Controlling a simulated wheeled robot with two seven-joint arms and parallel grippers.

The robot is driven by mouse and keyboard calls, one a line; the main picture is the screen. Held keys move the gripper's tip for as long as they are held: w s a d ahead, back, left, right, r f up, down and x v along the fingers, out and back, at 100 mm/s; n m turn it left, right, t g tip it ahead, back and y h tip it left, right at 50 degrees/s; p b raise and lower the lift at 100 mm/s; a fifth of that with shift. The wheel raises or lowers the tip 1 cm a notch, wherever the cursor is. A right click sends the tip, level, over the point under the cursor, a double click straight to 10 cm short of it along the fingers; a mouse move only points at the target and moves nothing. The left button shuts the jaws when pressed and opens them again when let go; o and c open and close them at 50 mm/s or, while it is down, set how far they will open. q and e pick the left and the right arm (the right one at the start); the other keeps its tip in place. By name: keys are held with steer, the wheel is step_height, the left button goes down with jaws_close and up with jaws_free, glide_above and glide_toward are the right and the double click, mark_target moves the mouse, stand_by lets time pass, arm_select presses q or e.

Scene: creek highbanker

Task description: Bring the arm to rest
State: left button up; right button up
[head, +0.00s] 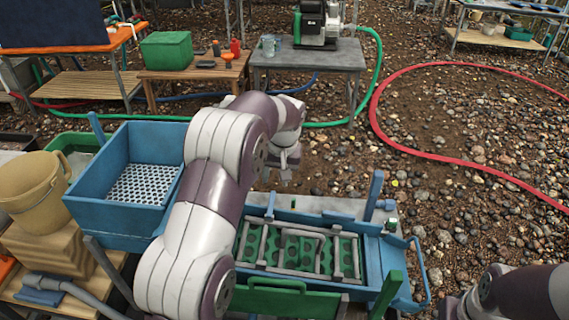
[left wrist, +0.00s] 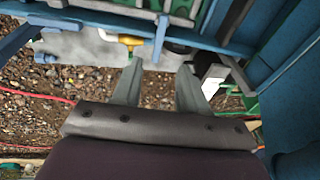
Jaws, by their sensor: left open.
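My left arm reaches across the blue highbanker (head: 210,222) in the head view. My left gripper (head: 284,170) is beyond the sluice's far side, near its rim, partly hidden by my own wrist. In the left wrist view my left gripper (left wrist: 160,85) shows two grey fingers spread apart with nothing between them. The blue frame of the highbanker (left wrist: 200,38) is just beyond the fingertips. Part of my right arm shows at the lower right of the head view, but its gripper fingers cannot be made out.
The sluice (head: 300,250) has green matting under grey riffles. A tan bucket (head: 30,190) stands on wooden blocks at the left. Tables with a green bin (head: 166,50) and a pump (head: 318,25) stand behind. A red hose (head: 400,150) curves over the gravel at right.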

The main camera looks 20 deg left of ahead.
arm_select(q)
steer(key=s+d+f+m+h, duration=0.1)
steer(key=s+d, duration=0.2)
steer(key=s, duration=0.9)
steer(key=s+d+f+m+h, duration=0.1)
steer(key=s+d+m, duration=0.1)
steer(key=s, duration=1.1)
steer(key=shift+s+d, duration=0.3)
steer(key=shift+d, duration=0.4)
steer(key=shift+f, duration=0.1)
steer(key=shift+s, duration=0.1)
